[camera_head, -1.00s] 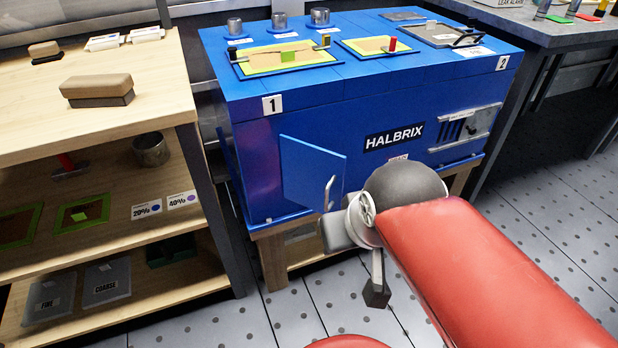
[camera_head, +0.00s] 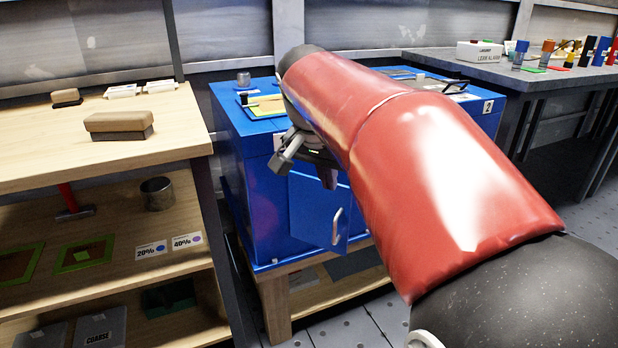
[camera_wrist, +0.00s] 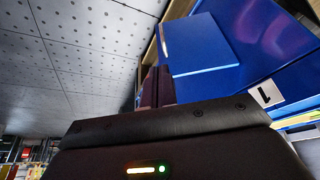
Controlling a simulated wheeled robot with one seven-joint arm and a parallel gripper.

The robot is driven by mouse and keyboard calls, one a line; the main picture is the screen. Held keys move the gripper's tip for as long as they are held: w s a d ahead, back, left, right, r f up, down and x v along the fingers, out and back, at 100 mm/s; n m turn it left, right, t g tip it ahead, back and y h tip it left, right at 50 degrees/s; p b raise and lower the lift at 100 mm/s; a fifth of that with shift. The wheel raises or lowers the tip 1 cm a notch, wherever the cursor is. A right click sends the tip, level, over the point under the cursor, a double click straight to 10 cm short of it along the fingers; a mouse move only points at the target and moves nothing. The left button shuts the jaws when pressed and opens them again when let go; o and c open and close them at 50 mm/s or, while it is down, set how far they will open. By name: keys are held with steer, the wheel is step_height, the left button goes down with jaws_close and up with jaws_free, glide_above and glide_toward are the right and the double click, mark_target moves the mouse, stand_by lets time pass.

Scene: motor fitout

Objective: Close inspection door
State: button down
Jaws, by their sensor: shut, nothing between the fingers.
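The inspection door (camera_head: 306,212) is a blue panel with a silver bar handle (camera_head: 337,226) near its right edge in the head view. It stands open, swung out from the front of the blue machine (camera_head: 262,205). My gripper (camera_head: 327,180) is by the door's top edge, partly hidden by my red arm. In the wrist view, the dark fingers of my gripper (camera_wrist: 157,70) are shut together and empty. The door (camera_wrist: 205,45) lies just right of them, with its handle (camera_wrist: 164,40) beyond the fingertips. I cannot tell if they touch the door.
A wooden shelf unit (camera_head: 150,155) with a sanding block on top stands close on the left. A grey bench (camera_head: 535,75) stands behind on the right. The machine rests on a wooden stand (camera_head: 275,310). Perforated floor (camera_wrist: 85,40) is clear in front.

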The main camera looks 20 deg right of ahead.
mark_target(342, 192)
steer(key=w+d+f, duration=0.1)
steer(key=f, duration=0.1)
steer(key=w+d+f, duration=0.1)
steer(key=f, duration=0.2)
steer(key=w+d+f, duration=0.1)
steer(key=d+f, duration=0.1)
steer(key=shift+w+d+f+b, duration=0.1)
steer(key=shift+w+f+b, duration=0.05)
steer(key=shift+b, duration=0.25)
steer(key=shift+w+d, duration=0.55)
steer(key=shift+d, duration=0.05)
steer(key=shift+w+d+n+p, duration=0.25)
steer(key=shift+d+n+p, duration=0.15)
steer(key=shift+d+n, duration=0.15)
steer(key=w+d+n+t+y+p, duration=0.1)
steer(key=w+d+n+y+p, duration=0.2)
steer(key=w+d+n+p, duration=0.3)
steer(key=shift+w+d+n+t, duration=0.3)
steer(key=shift+w+n, duration=0.85)
steer(key=shift+w, duration=1.2)
